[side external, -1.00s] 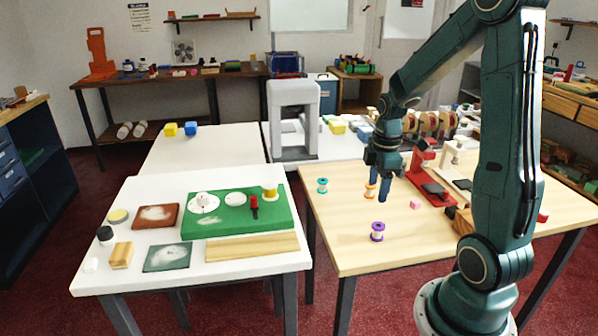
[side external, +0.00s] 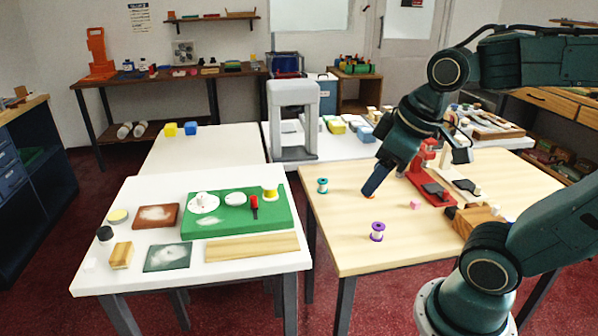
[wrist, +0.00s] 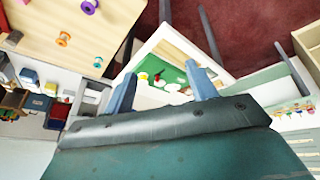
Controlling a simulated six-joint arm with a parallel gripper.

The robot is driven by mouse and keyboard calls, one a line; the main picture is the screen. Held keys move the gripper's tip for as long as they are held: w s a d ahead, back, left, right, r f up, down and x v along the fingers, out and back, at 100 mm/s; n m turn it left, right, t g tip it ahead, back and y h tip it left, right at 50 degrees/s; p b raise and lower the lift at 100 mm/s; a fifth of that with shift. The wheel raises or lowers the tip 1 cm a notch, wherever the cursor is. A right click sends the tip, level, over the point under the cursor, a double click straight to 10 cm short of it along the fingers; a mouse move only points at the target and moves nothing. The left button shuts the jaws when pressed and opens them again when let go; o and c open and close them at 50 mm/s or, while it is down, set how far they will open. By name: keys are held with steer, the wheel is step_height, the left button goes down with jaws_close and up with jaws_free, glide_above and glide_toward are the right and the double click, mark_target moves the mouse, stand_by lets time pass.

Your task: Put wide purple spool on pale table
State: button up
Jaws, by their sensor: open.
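The wide purple spool (side external: 377,231) stands upright on the light wood table (side external: 345,258), near its front left part. It also shows at the top left of the wrist view (wrist: 88,6). My gripper (side external: 373,188) is open and empty above the wood table, behind the purple spool in the side view and apart from it. In the wrist view its two blue fingers (wrist: 160,72) stand wide apart. The pale white table (side external: 95,270) stands to the left, bearing a green board (side external: 235,222). It shows between the fingers in the wrist view.
A teal spool (side external: 322,185) stands near the wood table's left edge. An orange spool (wrist: 63,39) shows in the wrist view; my gripper hides it in the side view. A gap separates the tables.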

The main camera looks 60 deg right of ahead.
steer(key=shift+s+a+r+m+t+y, duration=0.15)
steer(key=shift+s+a+r+m+t, duration=0.15)
steer(key=shift+s+a, duration=0.4)
steer(key=shift+s+a+r+m+t+y, duration=0.15)
steer(key=shift+s+a+m, duration=0.3)
steer(key=shift+s, duration=0.3)
stand_by(0.4)
